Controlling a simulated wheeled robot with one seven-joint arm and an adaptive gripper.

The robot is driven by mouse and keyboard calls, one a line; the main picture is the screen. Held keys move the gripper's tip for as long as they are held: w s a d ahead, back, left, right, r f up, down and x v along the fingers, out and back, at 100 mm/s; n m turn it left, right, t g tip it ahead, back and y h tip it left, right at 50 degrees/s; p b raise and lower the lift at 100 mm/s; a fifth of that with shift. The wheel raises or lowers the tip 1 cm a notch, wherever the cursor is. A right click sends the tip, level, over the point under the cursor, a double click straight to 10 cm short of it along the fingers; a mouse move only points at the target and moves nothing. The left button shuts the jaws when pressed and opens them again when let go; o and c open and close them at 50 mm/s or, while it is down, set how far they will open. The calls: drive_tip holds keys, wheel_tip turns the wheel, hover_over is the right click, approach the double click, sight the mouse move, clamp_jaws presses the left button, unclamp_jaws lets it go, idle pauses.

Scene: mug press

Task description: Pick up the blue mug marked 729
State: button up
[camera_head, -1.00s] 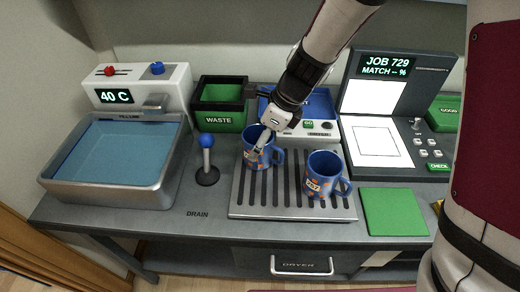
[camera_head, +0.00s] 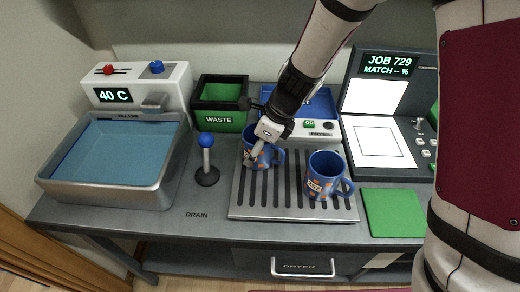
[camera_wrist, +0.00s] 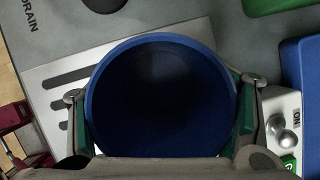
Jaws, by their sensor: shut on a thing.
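Two blue mugs with orange patches stand on the slatted drain rack (camera_head: 290,211). My gripper (camera_head: 257,153) is at the left mug (camera_head: 267,160), with its handle to the right. The wrist view shows this mug (camera_wrist: 160,95) from above, its round rim between my two fingers (camera_wrist: 163,122), which are shut on it. The mug appears to still rest on the rack. Its pale label is partly covered and I cannot read it. The right mug (camera_head: 325,178) stands free, handle to the right; its label has a number too small to read surely.
A water basin (camera_head: 60,190) and a blue-knobbed lever (camera_head: 206,155) are on the left. A green waste bin (camera_head: 220,117) and blue tray machine (camera_head: 318,105) stand behind. On the right are a green pad (camera_head: 392,212) and the job station (camera_head: 380,145), reading JOB 729.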

drive_tip(key=shift+r, duration=0.8)
wheel_tip(320, 180, up, 2)
drive_tip(key=shift+r+p, duration=0.15)
drive_tip(key=shift+p, duration=0.35)
drive_tip(key=s+d, duration=0.1)
drive_tip(key=s, duration=0.3)
drive_tip(key=s+d, duration=0.1)
drive_tip(key=s, duration=0.3)
drive_tip(key=s+d+r, duration=0.1)
drive_tip(key=s+d, duration=0.1)
drive_tip(key=s, duration=0.2)
drive_tip(key=shift+s, duration=0.3)
drive_tip(key=p, duration=0.1)
drive_tip(key=s+p, duration=0.1)
drive_tip(key=shift+s+d+r+p, duration=0.1)
drive_tip(key=shift+s+r+p, duration=0.05)
drive_tip(key=shift+s+p, duration=0.15)
drive_tip(key=shift+s+d+p, duration=0.25)
drive_tip(key=shift+s+p, duration=0.3)
drive_tip(key=shift+p, duration=0.55)
